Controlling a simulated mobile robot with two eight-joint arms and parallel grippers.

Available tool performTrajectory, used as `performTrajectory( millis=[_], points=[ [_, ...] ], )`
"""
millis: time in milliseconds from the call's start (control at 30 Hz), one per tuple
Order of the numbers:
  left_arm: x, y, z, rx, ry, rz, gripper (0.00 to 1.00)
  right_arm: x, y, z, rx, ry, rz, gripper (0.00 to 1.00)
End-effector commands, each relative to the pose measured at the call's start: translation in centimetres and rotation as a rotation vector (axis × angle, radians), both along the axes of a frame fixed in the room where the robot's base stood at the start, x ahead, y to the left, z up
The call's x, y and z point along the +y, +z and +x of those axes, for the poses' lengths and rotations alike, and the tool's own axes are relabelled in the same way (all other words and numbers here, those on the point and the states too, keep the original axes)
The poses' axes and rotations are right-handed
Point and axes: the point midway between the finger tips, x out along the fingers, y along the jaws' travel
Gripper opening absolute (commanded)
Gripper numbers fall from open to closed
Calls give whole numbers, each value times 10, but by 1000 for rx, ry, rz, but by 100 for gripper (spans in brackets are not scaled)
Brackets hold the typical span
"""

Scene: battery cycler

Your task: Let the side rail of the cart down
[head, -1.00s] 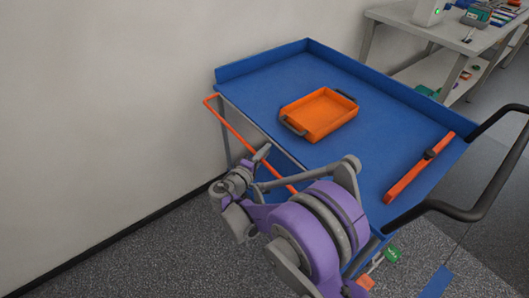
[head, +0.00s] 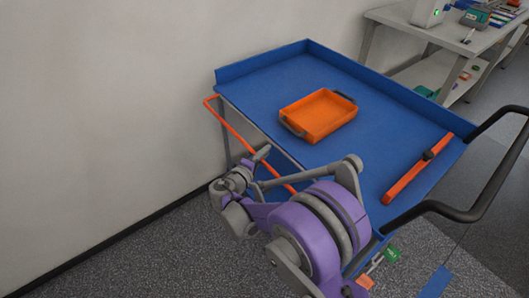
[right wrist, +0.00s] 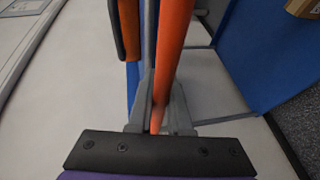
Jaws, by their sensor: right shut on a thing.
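The cart's blue deck (head: 270,85) stands beside the wall. An orange side rail (head: 232,129) runs along the outside of its left long edge, appearing at or a little below deck height. My right gripper (right wrist: 158,125) is shut on the orange rail, which passes between its fingers in the right wrist view (right wrist: 172,50). In the head view, my arm hides part of the rail and the near corner of the deck. My left gripper is not in view.
An orange tray (head: 320,115) with dark handles lies on the deck. An orange bar (head: 405,184) with a dark knob lies along the right end, near the black push handle (head: 460,214). A grey workbench (head: 395,18) stands behind. The wall (head: 110,120) is close on the left.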

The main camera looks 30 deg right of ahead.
Motion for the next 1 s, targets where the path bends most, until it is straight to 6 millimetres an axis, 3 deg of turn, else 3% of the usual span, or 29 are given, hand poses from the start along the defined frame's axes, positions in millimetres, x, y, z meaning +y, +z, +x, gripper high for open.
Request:
performTrajectory(
  millis=[33,133,500,533,667,1000],
  points=[
    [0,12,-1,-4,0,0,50,0,10,-1,0,-1,33,0],
    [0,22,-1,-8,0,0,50,0,12,0,5,0,93,0],
    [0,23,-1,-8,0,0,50,0,8,0,10,0,127,0],
    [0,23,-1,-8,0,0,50,0,8,0,9,0,126,22],
    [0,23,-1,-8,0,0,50,0,8,0,9,0,126,46],
    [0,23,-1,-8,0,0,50,4,10,-2,9,2,127,47]
  ],
)
